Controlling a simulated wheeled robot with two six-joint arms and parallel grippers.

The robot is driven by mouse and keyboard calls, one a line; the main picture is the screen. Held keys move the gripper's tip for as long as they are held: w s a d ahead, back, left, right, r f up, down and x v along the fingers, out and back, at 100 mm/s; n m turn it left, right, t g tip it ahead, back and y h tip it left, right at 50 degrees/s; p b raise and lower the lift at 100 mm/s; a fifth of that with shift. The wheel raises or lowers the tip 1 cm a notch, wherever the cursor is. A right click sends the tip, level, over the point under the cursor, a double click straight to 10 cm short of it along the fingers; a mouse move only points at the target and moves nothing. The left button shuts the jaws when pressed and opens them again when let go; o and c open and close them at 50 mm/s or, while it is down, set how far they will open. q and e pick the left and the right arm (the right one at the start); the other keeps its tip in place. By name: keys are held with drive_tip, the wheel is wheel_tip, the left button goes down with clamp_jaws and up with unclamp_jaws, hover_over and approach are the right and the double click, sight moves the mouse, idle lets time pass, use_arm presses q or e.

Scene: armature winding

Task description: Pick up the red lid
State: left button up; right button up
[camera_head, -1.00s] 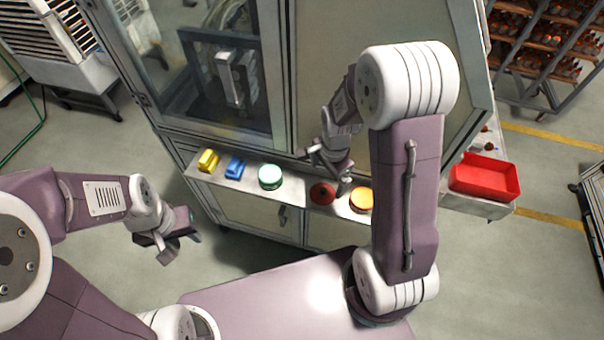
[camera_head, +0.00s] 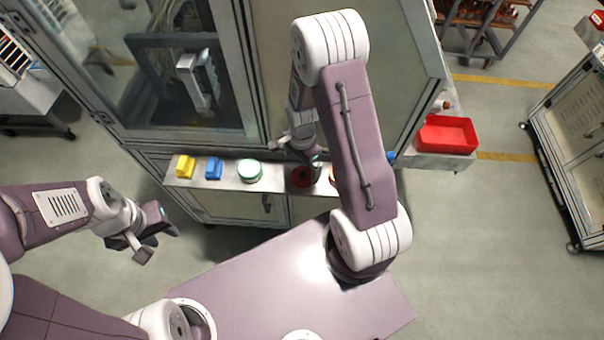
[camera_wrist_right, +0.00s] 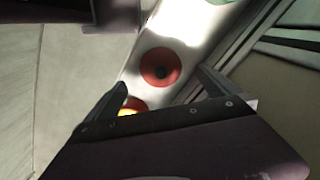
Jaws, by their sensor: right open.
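The red lid (camera_head: 302,178) is round and lies on the narrow ledge of the cabinet in the head view, partly hidden by my right gripper. In the right wrist view the red lid (camera_wrist_right: 149,62) shows as a disc with a dark knob at its middle. My right gripper (camera_head: 297,157) is open just over the lid. In the wrist view the right gripper's fingers (camera_wrist_right: 158,92) are spread, with the lid beyond the gap and nothing between them. My left gripper (camera_head: 159,243) hangs open and empty to the left, away from the ledge.
On the ledge (camera_head: 225,178) stand a yellow block (camera_head: 185,166), a blue block (camera_head: 214,168) and a green round container (camera_head: 250,171). An orange round item (camera_wrist_right: 133,104) lies beside the lid. A red tray (camera_head: 446,135) sits at the right. The cabinet wall rises behind.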

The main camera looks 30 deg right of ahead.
sight(303, 173)
drive_tip(key=shift+w+f, duration=0.1)
drive_tip(key=shift+f, duration=0.05)
drive_tip(key=shift+d+f, duration=0.1)
drive_tip(key=shift+f, duration=0.05)
wheel_tip(303, 173, down, 5)
drive_tip(key=shift+d+r+p, duration=0.15)
drive_tip(key=shift+r+p, duration=0.05)
drive_tip(key=shift+p, duration=0.85)
drive_tip(key=shift+f, duration=0.15)
drive_tip(key=c, duration=1.4)
